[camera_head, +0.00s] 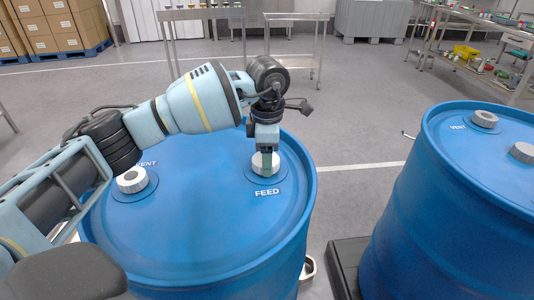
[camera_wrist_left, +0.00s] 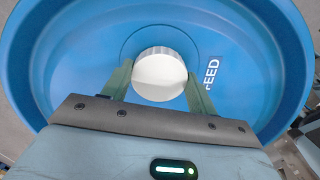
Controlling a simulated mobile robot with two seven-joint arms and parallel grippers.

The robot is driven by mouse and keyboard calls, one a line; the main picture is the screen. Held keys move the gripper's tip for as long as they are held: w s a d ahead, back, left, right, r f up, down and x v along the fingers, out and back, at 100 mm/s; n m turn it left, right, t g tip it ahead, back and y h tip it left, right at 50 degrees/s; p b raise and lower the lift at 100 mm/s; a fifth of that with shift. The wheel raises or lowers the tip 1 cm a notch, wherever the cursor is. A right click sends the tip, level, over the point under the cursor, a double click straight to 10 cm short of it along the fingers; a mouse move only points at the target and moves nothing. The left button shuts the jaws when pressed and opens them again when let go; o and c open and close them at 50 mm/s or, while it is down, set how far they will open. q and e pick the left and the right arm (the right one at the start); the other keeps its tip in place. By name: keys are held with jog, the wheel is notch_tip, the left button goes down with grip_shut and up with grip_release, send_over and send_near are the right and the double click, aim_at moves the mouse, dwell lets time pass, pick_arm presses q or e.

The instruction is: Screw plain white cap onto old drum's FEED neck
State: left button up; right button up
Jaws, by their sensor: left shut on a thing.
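The blue drum (camera_head: 215,235) with "VENT" and "FEED" labels stands in front of me. A white cap (camera_head: 265,164) sits at its FEED neck and looks level from above; the neck itself is hidden under it. My left gripper (camera_head: 265,168) points down at the cap with its fingers on the cap's sides. In the left wrist view the plain white cap (camera_wrist_left: 160,74) lies between the two greenish fingers of my left gripper (camera_wrist_left: 158,82), beside the FEED lettering. I cannot tell how tightly the cap sits. My right gripper is not in view.
A second blue drum (camera_head: 450,210) stands at right on a dark base (camera_head: 346,268). Steel tables (camera_head: 297,18) stand at the back, with open floor between.

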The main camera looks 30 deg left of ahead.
pick_arm(q)
jog(key=shift+m, duration=0.4)
jog(key=m, duration=0.5)
dwell(0.3)
jog(key=m, duration=0.5)
jog(key=shift+s, duration=0.15)
jog(key=m, duration=0.5)
dwell(0.5)
